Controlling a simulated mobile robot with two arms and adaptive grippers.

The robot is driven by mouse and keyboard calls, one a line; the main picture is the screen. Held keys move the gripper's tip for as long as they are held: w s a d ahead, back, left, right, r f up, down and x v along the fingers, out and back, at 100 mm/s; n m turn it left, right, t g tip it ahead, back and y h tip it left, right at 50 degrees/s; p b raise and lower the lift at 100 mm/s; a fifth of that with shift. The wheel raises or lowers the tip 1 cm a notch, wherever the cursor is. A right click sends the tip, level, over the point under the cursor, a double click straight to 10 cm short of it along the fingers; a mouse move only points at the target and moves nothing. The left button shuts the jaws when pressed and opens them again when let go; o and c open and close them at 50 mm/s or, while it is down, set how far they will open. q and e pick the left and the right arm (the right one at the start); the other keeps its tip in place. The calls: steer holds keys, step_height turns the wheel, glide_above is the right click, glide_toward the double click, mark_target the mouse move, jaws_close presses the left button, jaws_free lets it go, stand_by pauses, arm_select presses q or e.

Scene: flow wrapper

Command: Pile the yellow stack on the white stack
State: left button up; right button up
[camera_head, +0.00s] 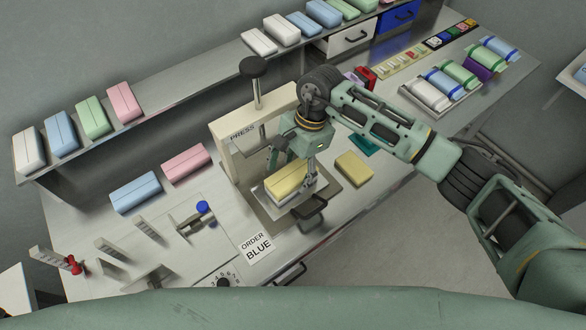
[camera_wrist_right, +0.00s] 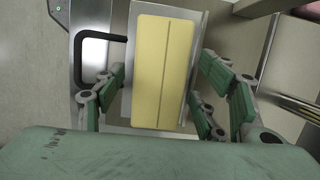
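A yellow stack (camera_head: 286,180) lies in the metal tray of the press, with a pale layer below it that I cannot identify. The stack also shows in the right wrist view (camera_wrist_right: 166,70), with a seam along its middle. My right gripper (camera_head: 309,176) is at this stack. In the wrist view its fingers (camera_wrist_right: 160,100) stand apart on both sides, with narrow gaps to the stack. A second yellow piece (camera_head: 354,169) lies on the table right of the tray. White stacks stand on the left shelf (camera_head: 29,150) and the back shelf (camera_head: 258,42). My left gripper is not in view.
The press frame (camera_head: 228,148) rises behind the tray, and a black handle (camera_head: 313,207) juts from the tray's front. Blue (camera_head: 136,193) and pink (camera_head: 186,162) stacks lie left of the press. A tray at the right holds several wrapped packs (camera_head: 459,76).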

steer(key=shift+r, duration=0.15)
steer(key=v, duration=1.1)
steer(key=shift+r, duration=0.35)
